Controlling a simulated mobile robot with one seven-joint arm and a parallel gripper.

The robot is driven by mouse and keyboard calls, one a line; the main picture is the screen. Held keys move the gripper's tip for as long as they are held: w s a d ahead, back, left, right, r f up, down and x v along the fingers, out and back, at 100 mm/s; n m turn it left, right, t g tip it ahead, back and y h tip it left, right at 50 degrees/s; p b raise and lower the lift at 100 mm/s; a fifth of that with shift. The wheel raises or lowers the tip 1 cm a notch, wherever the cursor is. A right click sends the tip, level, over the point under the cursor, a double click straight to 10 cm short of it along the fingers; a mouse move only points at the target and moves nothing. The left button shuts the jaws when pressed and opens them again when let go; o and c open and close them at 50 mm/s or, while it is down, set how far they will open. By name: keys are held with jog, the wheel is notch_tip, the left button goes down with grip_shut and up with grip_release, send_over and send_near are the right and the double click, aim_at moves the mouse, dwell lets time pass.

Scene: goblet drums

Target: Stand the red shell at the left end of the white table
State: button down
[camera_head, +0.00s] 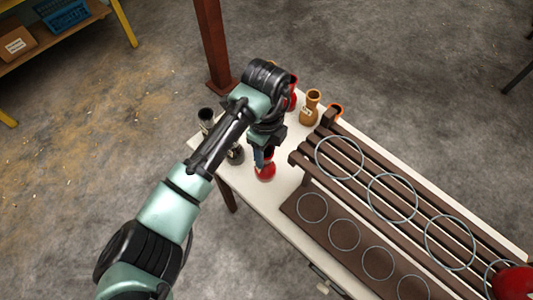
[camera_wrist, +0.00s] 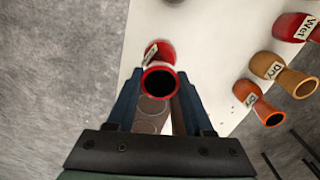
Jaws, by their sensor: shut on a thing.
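The red shell (camera_head: 265,173) is at the left end of the white table (camera_head: 285,215), below my gripper (camera_head: 263,157). In the wrist view my gripper (camera_wrist: 158,77) is shut on the red shell (camera_wrist: 160,50), one finger on each side of its neck. Its dark open mouth faces the camera, and a pale label shows on its side. It looks roughly upright. I cannot tell whether its base touches the table. My arm hides part of the table behind it.
Dark shells (camera_head: 206,117) (camera_head: 236,154) stand left of the held shell. At the back edge are another red shell (camera_wrist: 298,27), a tan shell (camera_head: 311,105) labelled Dry and an orange shell (camera_wrist: 262,105). A brown slatted rack (camera_head: 345,160) with grey rings fills the table's right part.

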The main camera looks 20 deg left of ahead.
jog(key=shift+f, duration=1.85)
jog(key=shift+f, duration=0.2)
jog(key=shift+c, duration=1.4)
grip_release()
notch_tip(320, 180, up, 12)
jog(key=shift+r, duration=0.25)
